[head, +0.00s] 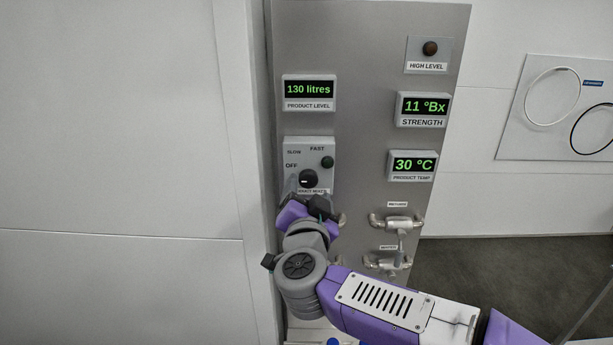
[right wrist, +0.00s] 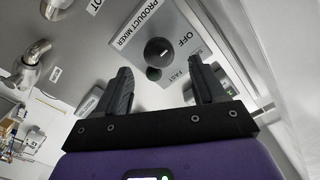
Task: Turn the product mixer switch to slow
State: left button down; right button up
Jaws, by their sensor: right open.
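The product mixer switch (head: 308,178) is a black round knob on a light grey box on the steel panel, with OFF, SLOW and FAST marked around it. Its small white mark seems to point toward the OFF side. In the right wrist view the knob (right wrist: 158,50) lies ahead of the fingers, roughly between them. My right gripper (right wrist: 160,66) is open and empty, with a finger on either side and apart from the knob. In the head view my right gripper (head: 312,199) is just below the knob and covers part of the label. My left gripper is not in view.
A dark green lamp (head: 327,162) sits on the same box, close to the knob. The product level display (head: 309,93) is above. Metal valve handles (head: 397,223) stick out to the right of my gripper. A pale wall (head: 120,170) borders the panel's left.

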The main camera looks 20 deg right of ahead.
aim_at(309, 181)
jog(key=x, duration=0.5)
jog(key=c, duration=1)
jog(key=shift+c, duration=0.2)
